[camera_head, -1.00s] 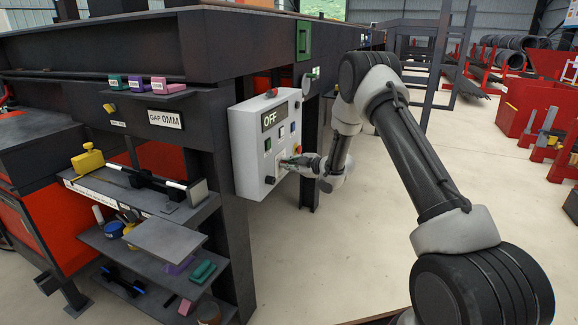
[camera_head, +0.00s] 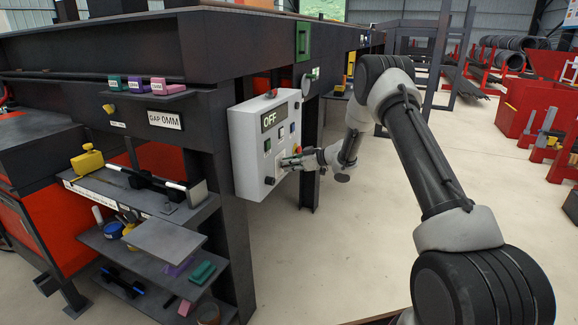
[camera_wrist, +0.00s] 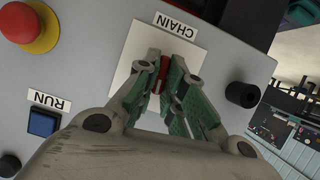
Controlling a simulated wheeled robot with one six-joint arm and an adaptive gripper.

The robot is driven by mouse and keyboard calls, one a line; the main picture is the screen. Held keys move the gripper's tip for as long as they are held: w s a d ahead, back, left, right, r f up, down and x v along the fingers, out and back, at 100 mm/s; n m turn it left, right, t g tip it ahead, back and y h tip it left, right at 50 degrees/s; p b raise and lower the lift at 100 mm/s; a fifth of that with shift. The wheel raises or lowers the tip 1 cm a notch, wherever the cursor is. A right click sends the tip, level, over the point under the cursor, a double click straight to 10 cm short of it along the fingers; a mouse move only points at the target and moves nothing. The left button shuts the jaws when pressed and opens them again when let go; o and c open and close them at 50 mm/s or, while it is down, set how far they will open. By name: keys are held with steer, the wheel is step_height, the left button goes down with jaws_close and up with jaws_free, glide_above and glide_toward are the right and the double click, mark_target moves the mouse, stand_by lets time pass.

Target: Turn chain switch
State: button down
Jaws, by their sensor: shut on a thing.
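The chain switch (camera_wrist: 158,84) shows as a dark and red knob on a white plate labelled CHAIN (camera_wrist: 134,62) in the wrist view. My gripper (camera_wrist: 168,92) has its green-padded fingers on both sides of this knob and is shut on it. In the head view, my gripper (camera_head: 289,161) is at the front of the grey control box (camera_head: 248,160), and it hides the switch there. The box's display (camera_head: 274,116) reads OFF.
Near the switch in the wrist view are a red mushroom button on a yellow ring (camera_wrist: 24,24), a blue RUN button (camera_wrist: 42,122) and a black knob (camera_wrist: 243,94). Shelves with tools (camera_head: 155,205) stand left of the box. Open floor (camera_head: 370,250) lies to the right.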

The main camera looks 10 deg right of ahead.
steer(key=shift+w+d+f+m+g+y, duration=0.15)
steer(key=shift+m+g+y, duration=0.7)
steer(key=shift+m, duration=0.85)
steer(key=shift+w+d+m+g+y, duration=0.1)
steer(key=shift+m+g+y, duration=0.7)
steer(key=shift+m, duration=0.9)
steer(key=c, duration=1.5)
jaws_free()
steer(key=v, duration=1.2)
